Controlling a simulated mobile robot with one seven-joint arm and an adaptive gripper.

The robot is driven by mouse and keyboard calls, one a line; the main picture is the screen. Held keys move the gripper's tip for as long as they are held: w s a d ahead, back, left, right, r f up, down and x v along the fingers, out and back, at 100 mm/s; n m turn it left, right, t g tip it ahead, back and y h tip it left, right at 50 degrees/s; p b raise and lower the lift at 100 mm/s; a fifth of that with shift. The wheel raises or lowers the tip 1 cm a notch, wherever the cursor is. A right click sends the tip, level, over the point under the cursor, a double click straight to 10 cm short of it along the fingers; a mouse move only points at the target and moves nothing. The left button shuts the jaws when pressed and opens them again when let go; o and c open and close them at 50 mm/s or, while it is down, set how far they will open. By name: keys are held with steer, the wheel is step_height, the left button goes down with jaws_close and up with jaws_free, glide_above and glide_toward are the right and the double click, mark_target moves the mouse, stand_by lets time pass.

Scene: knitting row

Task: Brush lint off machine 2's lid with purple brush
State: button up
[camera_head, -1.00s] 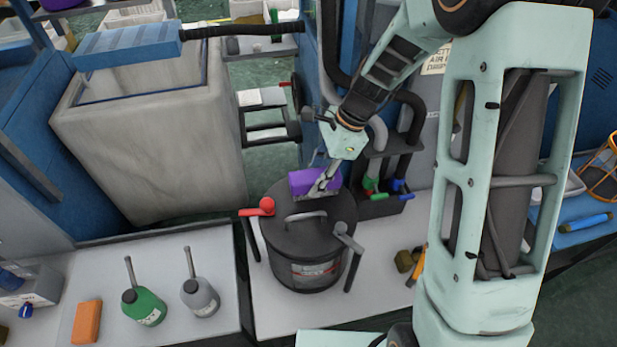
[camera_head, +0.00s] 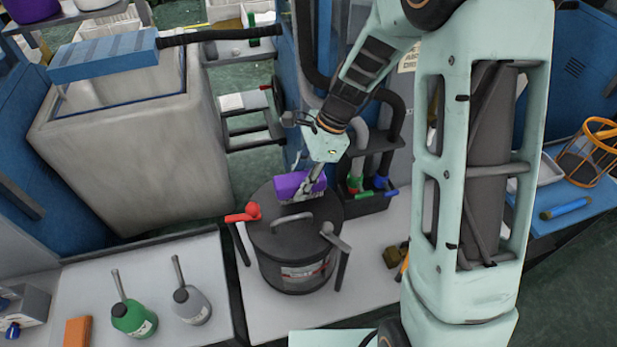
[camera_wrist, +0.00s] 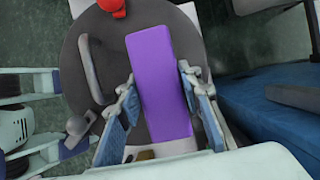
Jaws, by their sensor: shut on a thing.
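The purple brush (camera_head: 290,186) is in my gripper (camera_head: 312,192), over the back edge of the dark round lid (camera_head: 283,219) of a drum-like machine. The lid has a grey arched handle in front of the brush. In the wrist view the purple brush block (camera_wrist: 158,85) lies between the blue-padded fingers of my gripper (camera_wrist: 160,110), with the lid (camera_wrist: 75,70) below it. I cannot tell whether the bristles touch the lid. No machine number is readable, and I cannot make out lint on the lid.
A red-knobbed lever (camera_head: 243,215) and a grey lever (camera_head: 335,240) flank the drum. A dark caddy with coloured tools (camera_head: 375,200) stands behind right.

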mark_target(285, 182)
steer(key=shift+s+a+p, duration=0.25)
steer(key=shift+s+a, duration=0.15)
steer(key=shift+a, duration=0.95)
steer(key=shift+s+a+p, duration=0.3)
steer(key=shift+s+a, duration=0.15)
steer(key=shift+a, duration=0.95)
steer(key=shift+s+a+p, duration=0.25)
steer(key=shift+s+a, duration=0.15)
steer(key=shift+a, duration=0.95)
steer(key=shift+d, duration=0.1)
steer(key=shift+w+d+f, duration=0.1)
steer(key=shift+w+d, duration=0.1)
steer(key=shift+d, duration=0.5)
steer(key=shift+w+d+f, duration=0.1)
steer(key=shift+w+d, duration=0.05)
steer(key=shift+d, duration=0.5)
steer(key=shift+w+d, duration=0.2)
steer(key=shift+d, duration=0.5)
steer(key=shift+w+d+r, duration=0.1)
steer(key=shift+w+d, duration=0.25)
steer(key=shift+d, duration=0.8)
steer(key=shift+w+d+r, duration=0.1)
steer(key=shift+w+d, duration=0.25)
steer(key=shift+d, duration=0.75)
steer(key=shift+w+d, duration=0.35)
steer(key=shift+d, duration=0.8)
steer(key=shift+r, duration=0.1)
